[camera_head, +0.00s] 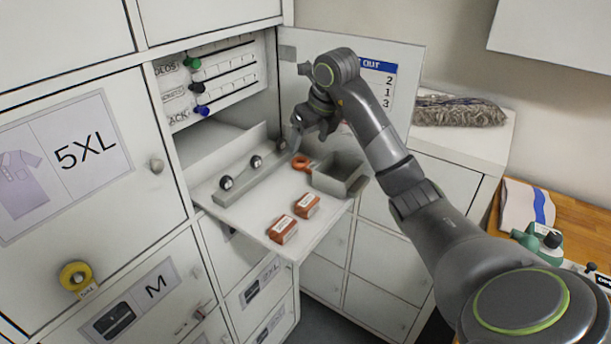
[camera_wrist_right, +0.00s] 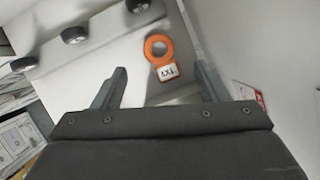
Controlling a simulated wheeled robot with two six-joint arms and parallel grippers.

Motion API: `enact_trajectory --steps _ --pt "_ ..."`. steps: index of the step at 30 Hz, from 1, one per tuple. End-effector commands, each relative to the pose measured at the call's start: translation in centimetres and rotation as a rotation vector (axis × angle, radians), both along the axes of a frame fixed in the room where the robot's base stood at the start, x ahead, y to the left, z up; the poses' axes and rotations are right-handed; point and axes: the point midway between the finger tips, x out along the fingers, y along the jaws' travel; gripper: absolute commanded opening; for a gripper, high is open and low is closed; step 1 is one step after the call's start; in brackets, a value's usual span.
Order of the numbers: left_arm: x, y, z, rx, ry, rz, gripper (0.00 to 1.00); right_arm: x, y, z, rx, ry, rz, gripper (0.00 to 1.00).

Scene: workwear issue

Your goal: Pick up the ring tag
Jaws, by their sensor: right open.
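An orange ring tag (camera_wrist_right: 158,47) with a white label marked like "1X1" or "4XL" lies on the pale shelf in the right wrist view. In the head view the orange ring (camera_head: 301,162) sits on the pull-out shelf (camera_head: 258,212), left of a grey bin. My right gripper (camera_head: 309,128) is above the ring tag, close to the open locker. In the wrist view its fingers (camera_wrist_right: 160,77) are apart, with the tag ahead between them and nothing held. A yellow ring tag (camera_head: 74,274) hangs on a locker door at lower left. My left gripper is out of view.
The grey bin (camera_head: 341,174) stands beside the ring tag. A rail with round knobs (camera_head: 256,163) runs behind it. Two orange-brown blocks (camera_head: 283,229) lie at the shelf's front. An open door (camera_head: 405,62) stands behind my right arm.

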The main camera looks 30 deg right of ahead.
Motion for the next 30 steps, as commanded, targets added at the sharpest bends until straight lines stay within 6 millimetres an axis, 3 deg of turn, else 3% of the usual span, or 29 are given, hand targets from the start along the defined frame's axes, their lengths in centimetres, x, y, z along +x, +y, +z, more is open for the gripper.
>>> enact_trajectory --steps 3,11,18,25,30 --pt "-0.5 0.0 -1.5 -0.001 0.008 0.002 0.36 0.3 0.0 -1.2 0.001 0.001 -0.001 0.67" --pt "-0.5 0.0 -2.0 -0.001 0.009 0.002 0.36 0.6 0.1 -1.6 0.000 0.000 0.000 0.67" --pt "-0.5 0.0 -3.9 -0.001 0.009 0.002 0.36 1.0 0.2 -3.3 0.001 0.001 0.000 0.67" --pt "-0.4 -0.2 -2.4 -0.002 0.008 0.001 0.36 2.2 0.4 -5.9 0.002 0.004 0.000 0.67" --pt "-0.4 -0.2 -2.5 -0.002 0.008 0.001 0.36 2.3 0.3 -6.3 -0.001 0.000 0.000 0.67"
